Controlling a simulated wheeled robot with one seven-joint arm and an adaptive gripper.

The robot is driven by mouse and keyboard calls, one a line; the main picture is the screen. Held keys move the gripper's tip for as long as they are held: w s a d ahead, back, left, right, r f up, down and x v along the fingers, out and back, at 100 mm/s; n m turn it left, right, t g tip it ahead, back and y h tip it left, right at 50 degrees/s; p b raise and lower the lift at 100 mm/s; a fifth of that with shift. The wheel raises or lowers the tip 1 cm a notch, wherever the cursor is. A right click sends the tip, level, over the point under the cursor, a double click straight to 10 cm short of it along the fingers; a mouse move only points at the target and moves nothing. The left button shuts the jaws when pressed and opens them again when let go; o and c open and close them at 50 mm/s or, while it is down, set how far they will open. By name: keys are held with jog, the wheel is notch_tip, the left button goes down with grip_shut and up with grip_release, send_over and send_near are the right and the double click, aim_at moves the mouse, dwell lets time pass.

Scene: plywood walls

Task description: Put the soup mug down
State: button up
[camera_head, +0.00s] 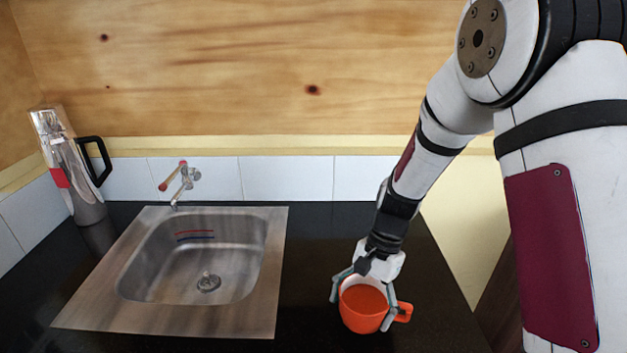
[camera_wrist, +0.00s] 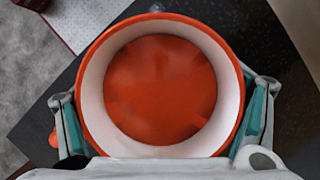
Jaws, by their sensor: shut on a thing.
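The soup mug (camera_head: 364,309) is orange-red with a white inner wall, and its handle points right in the head view. It is upright over the black counter, right of the sink. My gripper (camera_head: 364,290) is shut on the mug, with one finger on each side of it. In the wrist view, the mug (camera_wrist: 160,25) fills the middle, between the two teal-lined fingers of my gripper (camera_wrist: 160,125). Its inside looks orange-red at the bottom. I cannot tell whether its base touches the counter.
A steel sink (camera_head: 270,260) with a tap (camera_head: 180,180) is set in the black counter (camera_head: 310,225). A silver flask with a black handle (camera_head: 75,170) stands at the back left. Bare counter lies between the sink and the mug. The counter's right edge is close to the mug.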

jog(key=w+d+n+h, duration=0.1)
jog(key=w+d+n, duration=0.1)
jog(key=w, duration=0.1)
jog(key=w+d+n, duration=0.3)
jog(key=w, duration=0.1)
jog(key=w+d+n+g+h, duration=0.1)
jog(key=w+d+n, duration=0.1)
jog(key=w+d, duration=0.1)
jog(key=shift+w+d+f+n+h, duration=0.1)
jog(key=shift+w+f+n+h, duration=0.2)
jog(key=shift+f, duration=0.05)
jog(key=shift+w+d+n, duration=0.3)
jog(key=shift+w+d, duration=0.1)
jog(key=shift+d, duration=0.1)
jog(key=shift+s, duration=0.1)
